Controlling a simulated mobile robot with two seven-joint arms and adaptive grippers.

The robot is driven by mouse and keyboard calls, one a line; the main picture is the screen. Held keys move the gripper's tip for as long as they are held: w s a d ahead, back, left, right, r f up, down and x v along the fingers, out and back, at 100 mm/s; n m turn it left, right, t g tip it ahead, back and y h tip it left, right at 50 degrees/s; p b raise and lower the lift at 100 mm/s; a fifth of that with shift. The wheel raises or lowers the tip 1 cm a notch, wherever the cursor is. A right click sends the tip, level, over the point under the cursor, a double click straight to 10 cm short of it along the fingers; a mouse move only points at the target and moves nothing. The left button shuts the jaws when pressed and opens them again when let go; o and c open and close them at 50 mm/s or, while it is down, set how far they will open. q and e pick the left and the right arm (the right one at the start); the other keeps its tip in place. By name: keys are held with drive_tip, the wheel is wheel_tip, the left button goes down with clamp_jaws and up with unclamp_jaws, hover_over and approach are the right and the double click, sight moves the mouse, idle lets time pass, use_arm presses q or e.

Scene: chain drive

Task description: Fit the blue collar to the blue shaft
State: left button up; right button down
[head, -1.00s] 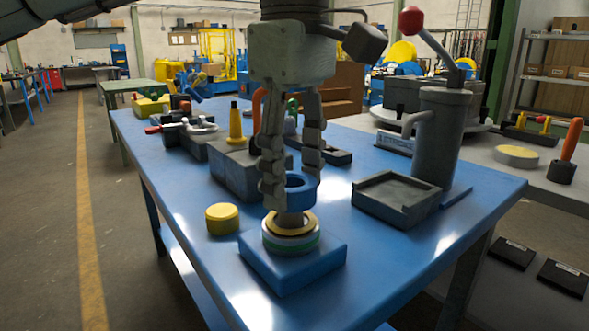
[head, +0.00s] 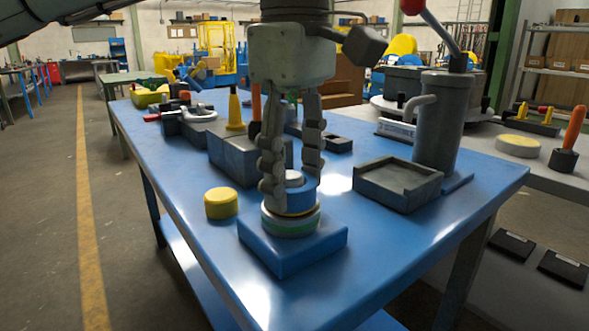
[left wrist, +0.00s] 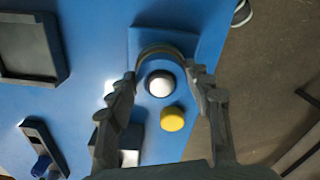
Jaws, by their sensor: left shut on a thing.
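The blue collar (head: 296,199) is between the fingers of my left gripper (head: 291,190) in the head view. The gripper points down and is shut on the collar. The collar is around the upright shaft, whose pale round top (head: 293,177) shows above it. The collar sits low, at the yellow ring (head: 300,213); I cannot tell whether they touch. Below are pale and green bands on a blue base block (head: 290,255). The left wrist view shows the pale shaft top (left wrist: 160,84) between the fingers (left wrist: 162,75). My right gripper is not in view.
A yellow cylinder (head: 221,203) stands just left of the base block. A grey open tray (head: 398,182) and a grey press (head: 445,125) stand to the right. Grey blocks (head: 235,158) stand behind the gripper. The front of the blue table (head: 400,240) is clear.

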use_arm(q)
drive_tip(key=shift+f, duration=0.25)
drive_tip(key=o, duration=1.6)
wheel_tip(320, 180, up, 12)
